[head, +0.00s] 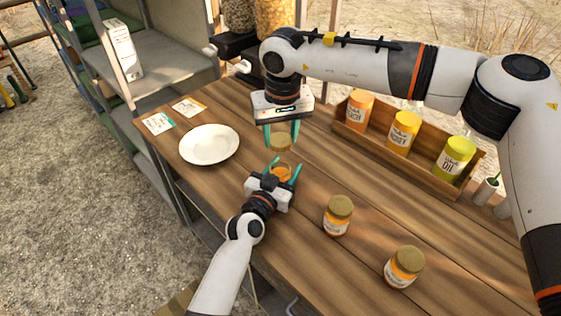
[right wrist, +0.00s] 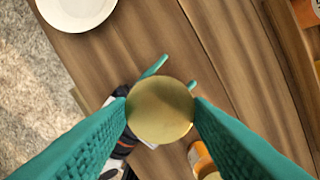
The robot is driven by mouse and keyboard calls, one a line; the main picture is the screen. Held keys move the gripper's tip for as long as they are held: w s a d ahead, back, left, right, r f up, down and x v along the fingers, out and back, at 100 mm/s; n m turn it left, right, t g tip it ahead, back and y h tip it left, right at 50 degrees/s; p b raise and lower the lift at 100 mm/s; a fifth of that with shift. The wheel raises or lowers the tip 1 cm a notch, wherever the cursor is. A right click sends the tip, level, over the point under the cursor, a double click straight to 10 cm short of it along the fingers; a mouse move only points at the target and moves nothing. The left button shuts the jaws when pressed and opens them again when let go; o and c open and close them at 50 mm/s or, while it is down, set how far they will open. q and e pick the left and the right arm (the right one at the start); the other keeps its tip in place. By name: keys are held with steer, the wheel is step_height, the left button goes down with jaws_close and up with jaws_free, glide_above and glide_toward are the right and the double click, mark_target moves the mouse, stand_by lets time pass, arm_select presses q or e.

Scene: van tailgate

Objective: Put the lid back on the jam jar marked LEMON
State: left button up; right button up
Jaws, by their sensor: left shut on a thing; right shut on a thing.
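My right gripper (head: 281,130) points down and is shut on a round gold lid (head: 280,139), which also shows between the teal fingers in the right wrist view (right wrist: 160,110). My left gripper (head: 284,168) is shut on an open jar of orange jam (head: 281,173) at the table. The lid is above the jar and apart from it in the head view. The jar's label is hidden, so I cannot read its name. In the right wrist view the lid covers the jar, and the left gripper's finger (right wrist: 153,67) shows past it.
Two lidded jam jars (head: 338,215) (head: 404,267) stand on the wooden table (head: 300,270) at the right front. A white plate (head: 209,145) and two cards (head: 159,123) lie left. A wooden rack (head: 425,178) with several jars stands behind right.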

steer(key=shift+f, duration=2.05)
steer(key=shift+s+f, duration=0.1)
steer(key=shift+f, duration=0.8)
steer(key=shift+f, duration=0.55)
